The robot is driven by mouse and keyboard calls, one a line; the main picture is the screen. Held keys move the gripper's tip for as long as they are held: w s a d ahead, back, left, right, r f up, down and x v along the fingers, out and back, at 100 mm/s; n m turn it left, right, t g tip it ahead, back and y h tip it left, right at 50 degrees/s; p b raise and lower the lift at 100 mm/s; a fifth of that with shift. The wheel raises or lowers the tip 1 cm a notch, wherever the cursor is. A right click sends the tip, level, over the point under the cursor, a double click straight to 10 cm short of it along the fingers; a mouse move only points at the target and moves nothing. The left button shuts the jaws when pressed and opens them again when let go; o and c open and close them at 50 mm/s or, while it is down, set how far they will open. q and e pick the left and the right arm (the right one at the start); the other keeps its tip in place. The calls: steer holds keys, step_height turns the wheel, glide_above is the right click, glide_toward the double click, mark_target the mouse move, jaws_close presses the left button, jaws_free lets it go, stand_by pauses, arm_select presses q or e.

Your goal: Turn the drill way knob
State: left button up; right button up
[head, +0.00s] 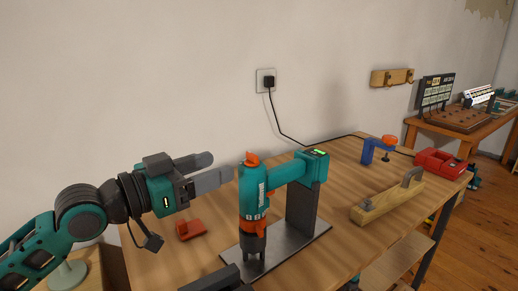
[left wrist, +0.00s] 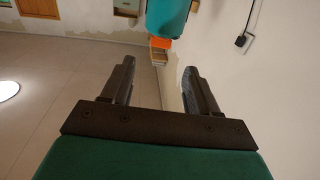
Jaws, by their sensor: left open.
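The teal drill (head: 253,195) stands upright on a grey metal base plate (head: 290,246), held by a teal arm on a dark column (head: 302,204). An orange knob (head: 251,159) sits on top of the drill, and an orange collar is lower down. My left gripper (head: 222,167) is open and empty, just left of the knob at about its height. In the left wrist view the drill (left wrist: 167,17) and its orange part (left wrist: 160,43) show beyond the open fingers (left wrist: 158,66). Whether a finger touches the knob cannot be told. I cannot make out my right gripper.
A red-orange piece (head: 190,230) lies left of the drill. A dark shape (head: 215,279) at the bottom edge is unclear. A wooden plane (head: 388,202), blue clamp (head: 372,151) and red box (head: 440,162) stand to the right. A black cord runs from the wall socket (head: 265,81).

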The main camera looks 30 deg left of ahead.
mark_target(250, 155)
arm_select(q)
steer(key=shift+p+x, duration=0.7)
steer(key=shift+x, duration=4.95)
steer(key=shift+c, duration=0.2)
steer(key=c, duration=0.9)
